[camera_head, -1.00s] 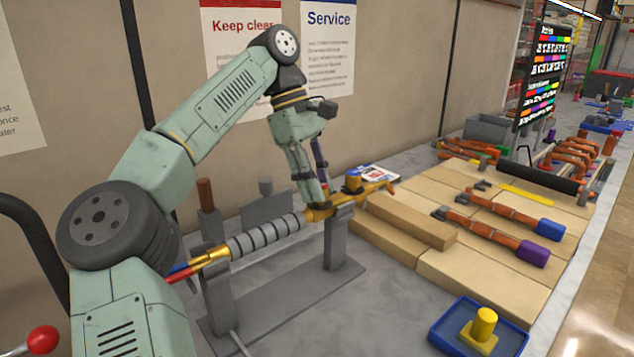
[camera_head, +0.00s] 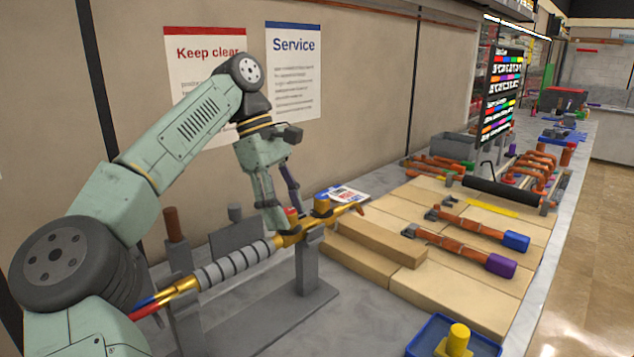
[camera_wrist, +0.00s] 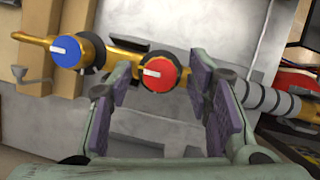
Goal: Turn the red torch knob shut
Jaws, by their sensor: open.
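The red torch knob (camera_wrist: 159,74) shows in the wrist view with a white pointer mark on its face. It sits on the brass torch body beside a blue knob (camera_wrist: 66,52). The torch (camera_head: 290,238) rests on a grey stand (camera_head: 308,265). My gripper (camera_wrist: 165,90) is open, with one finger to each side of the red knob. In the head view my gripper (camera_head: 286,222) points down at the torch, and a little of the red knob (camera_head: 291,212) shows between the fingers.
A blue tray (camera_head: 418,342) with a yellow piece stands at the front right. Wooden boards (camera_head: 370,238) and copper pipe assemblies (camera_head: 480,225) lie to the right of the torch. A wall stands close behind the arm.

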